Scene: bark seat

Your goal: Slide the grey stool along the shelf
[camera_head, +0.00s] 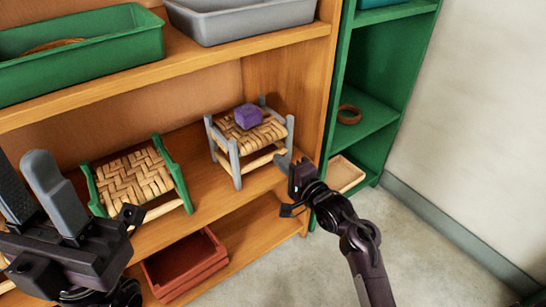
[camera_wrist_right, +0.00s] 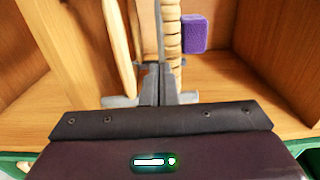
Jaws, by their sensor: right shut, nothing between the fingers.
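The grey stool (camera_head: 234,163) stands upright on the wooden shelf's middle board (camera_head: 207,205), near its right side panel. It has a woven straw seat, and a purple block (camera_head: 248,116) sits on the seat. My right gripper (camera_head: 284,162) is shut and empty, at the stool's right front side. In the right wrist view, the shut fingers (camera_wrist_right: 156,97) point at the stool's grey frame (camera_wrist_right: 148,32); whether they touch it I cannot tell. The purple block (camera_wrist_right: 194,34) shows there beside the woven seat. My left gripper (camera_head: 24,175) is open and empty at the lower left.
A green stool (camera_head: 181,181) with a woven seat stands left of the grey one, with a gap of bare board between. A red crate (camera_head: 186,267) is on the board below. Green (camera_head: 100,62) and grey (camera_head: 245,22) bins sit above. A green shelf (camera_head: 385,75) adjoins at right.

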